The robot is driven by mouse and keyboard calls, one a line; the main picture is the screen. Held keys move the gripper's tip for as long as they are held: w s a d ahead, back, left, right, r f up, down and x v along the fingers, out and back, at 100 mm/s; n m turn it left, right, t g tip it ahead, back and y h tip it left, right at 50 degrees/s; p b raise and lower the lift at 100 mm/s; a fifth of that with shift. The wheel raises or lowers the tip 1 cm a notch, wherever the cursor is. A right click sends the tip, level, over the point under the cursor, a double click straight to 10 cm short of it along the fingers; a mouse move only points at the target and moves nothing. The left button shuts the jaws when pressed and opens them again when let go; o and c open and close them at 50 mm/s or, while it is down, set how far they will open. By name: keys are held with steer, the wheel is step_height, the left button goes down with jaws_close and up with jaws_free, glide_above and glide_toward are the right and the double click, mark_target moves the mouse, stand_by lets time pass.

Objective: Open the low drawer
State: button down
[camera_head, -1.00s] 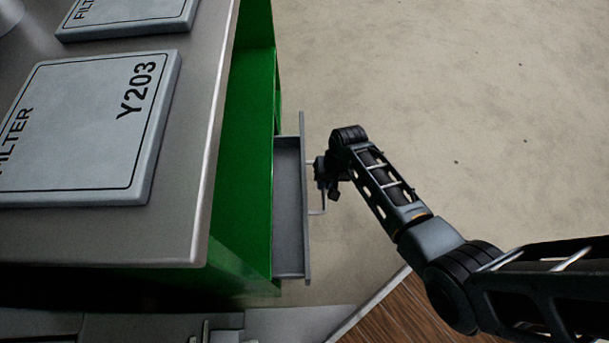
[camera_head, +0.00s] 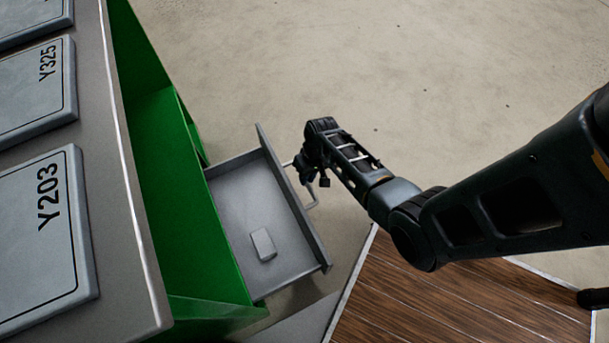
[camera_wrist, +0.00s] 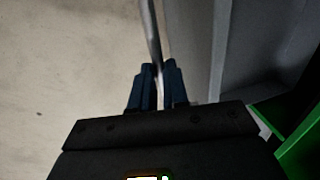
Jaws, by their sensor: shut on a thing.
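The low drawer (camera_head: 240,200) is grey and stands well out from the green cabinet (camera_head: 160,170) in the head view. Its front panel (camera_head: 293,205) carries a thin metal bar handle (camera_head: 313,197). My gripper (camera_head: 304,168) is at the far part of this handle. In the wrist view the two dark blue fingers of my gripper (camera_wrist: 158,78) are closed around the handle bar (camera_wrist: 152,35), and the grey drawer (camera_wrist: 240,50) shows on the right. A small grey block (camera_head: 263,244) lies on the drawer floor. The finger contact is too small to see in the head view.
A grey worktop (camera_head: 110,190) tops the cabinet and bears flat filter boxes, one marked Y203 (camera_head: 40,240) and one marked Y325 (camera_head: 35,90). A brown wood-look platform (camera_head: 450,300) lies at the lower right. The concrete floor (camera_head: 400,60) beyond my arm is clear.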

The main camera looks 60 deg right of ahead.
steer(key=c, duration=1.1)
jaws_free()
steer(key=r+p, duration=0.1)
steer(key=r, duration=0.1)
steer(key=d+r+p, duration=0.1)
steer(key=r, duration=0.2)
steer(key=r+p, duration=0.1)
steer(key=r, duration=0.1)
steer(key=shift+s+d+r, duration=0.15)
steer(key=shift+s+r, duration=0.2)
steer(key=shift+s, duration=0.05)
steer(key=shift+s, duration=0.1)
